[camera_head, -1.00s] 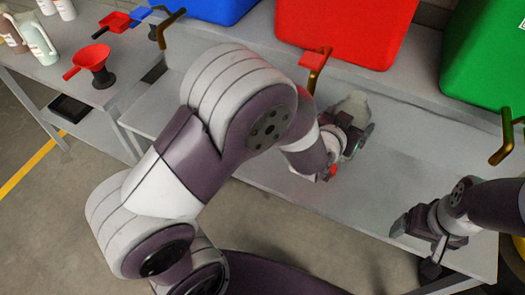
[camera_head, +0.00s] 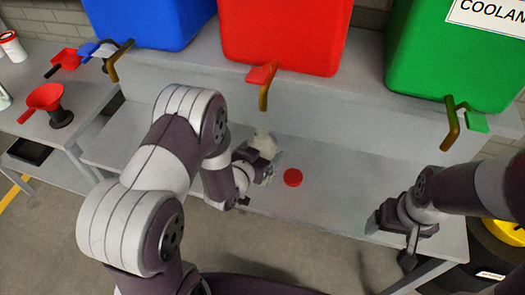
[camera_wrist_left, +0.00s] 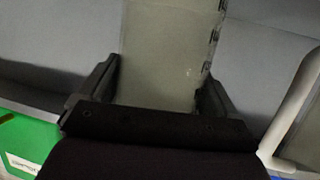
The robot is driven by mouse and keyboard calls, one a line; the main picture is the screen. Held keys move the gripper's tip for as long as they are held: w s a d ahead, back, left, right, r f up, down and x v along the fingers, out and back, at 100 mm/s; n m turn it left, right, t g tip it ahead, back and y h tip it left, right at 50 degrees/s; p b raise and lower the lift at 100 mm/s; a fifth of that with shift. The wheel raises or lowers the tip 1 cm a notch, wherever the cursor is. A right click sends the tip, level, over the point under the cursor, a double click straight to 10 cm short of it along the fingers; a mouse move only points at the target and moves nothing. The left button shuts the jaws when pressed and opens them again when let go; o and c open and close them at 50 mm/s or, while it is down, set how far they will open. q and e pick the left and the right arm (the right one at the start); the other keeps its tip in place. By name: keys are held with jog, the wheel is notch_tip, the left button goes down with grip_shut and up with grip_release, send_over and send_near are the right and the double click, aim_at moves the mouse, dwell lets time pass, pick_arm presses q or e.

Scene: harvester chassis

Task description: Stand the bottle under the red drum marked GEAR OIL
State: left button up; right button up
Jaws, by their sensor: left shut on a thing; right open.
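My left gripper (camera_head: 254,168) is shut on a pale, translucent bottle (camera_head: 264,143) at the bench below the red drum (camera_head: 285,35). The bottle is below the red drum's brass tap (camera_head: 263,92) in the head view; the gripper partly hides it, and I cannot tell whether its base touches the bench. In the left wrist view the bottle (camera_wrist_left: 168,55) fills the space between both fingers. No GEAR OIL marking shows on the drum. My right gripper (camera_head: 391,242) is open and empty near the bench's front right edge.
A blue drum (camera_head: 150,15) and a green drum (camera_head: 455,55) flank the red one. A side table at left holds a red funnel (camera_head: 46,97). The bench right of the cap is clear.

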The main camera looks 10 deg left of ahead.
pick_arm(q)
jog(key=shift+d+f, duration=0.1)
jog(key=shift+f, duration=0.05)
jog(key=o, duration=0.9)
jog(key=shift+c, duration=0.2)
jog(key=shift+r, duration=0.35)
jog(key=s+a+r+n+g+y, duration=0.1)
jog(key=s+r+g, duration=0.3)
jog(key=s, duration=0.5)
jog(key=s+a+r+n+g+y, duration=0.1)
jog(key=s+a+r+g+y, duration=0.1)
jog(key=s+g, duration=0.6)
jog(key=shift+s+a+r, duration=0.65)
jog(key=shift+s+r, duration=0.2)
jog(key=shift+s, duration=0.3)
